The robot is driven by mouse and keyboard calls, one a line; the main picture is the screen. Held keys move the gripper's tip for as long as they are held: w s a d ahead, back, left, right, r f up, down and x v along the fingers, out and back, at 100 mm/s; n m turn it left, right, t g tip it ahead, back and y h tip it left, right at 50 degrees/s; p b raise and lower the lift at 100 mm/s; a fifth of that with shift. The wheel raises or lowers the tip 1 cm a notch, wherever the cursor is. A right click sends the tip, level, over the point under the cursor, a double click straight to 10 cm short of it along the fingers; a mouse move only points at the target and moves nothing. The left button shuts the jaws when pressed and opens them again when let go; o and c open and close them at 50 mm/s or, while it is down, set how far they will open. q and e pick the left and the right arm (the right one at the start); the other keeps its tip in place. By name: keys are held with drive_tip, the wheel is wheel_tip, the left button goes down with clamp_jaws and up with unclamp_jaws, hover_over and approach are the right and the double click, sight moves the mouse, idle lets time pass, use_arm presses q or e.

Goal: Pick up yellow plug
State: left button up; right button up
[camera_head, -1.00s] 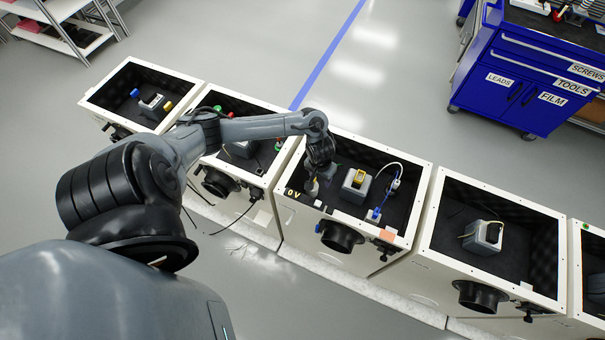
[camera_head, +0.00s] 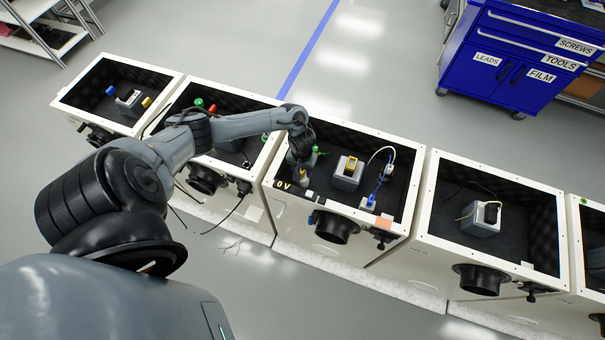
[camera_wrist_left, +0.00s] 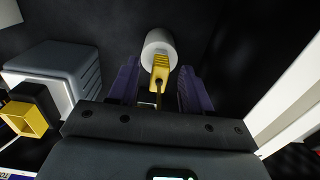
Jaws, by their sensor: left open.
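My left gripper (camera_wrist_left: 159,80) is open, with one purple finger on each side of the plug and a visible gap on both sides. In the head view my left gripper (camera_head: 301,172) reaches down into the left part of the open box marked 0V (camera_head: 408,190). The arm and gripper largely hide the plug there.
A grey block with a yellow-framed black top (camera_head: 348,172) stands right of the gripper; it also shows in the left wrist view (camera_wrist_left: 60,72). A white-and-blue lead (camera_head: 376,180) lies further right. Box walls surround the gripper. Similar boxes stand on both sides.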

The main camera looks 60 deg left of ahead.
use_arm(q)
drive_tip(key=shift+f, duration=1.15)
drive_tip(key=shift+c, duration=0.3)
clamp_jaws()
drive_tip(key=shift+r, duration=0.15)
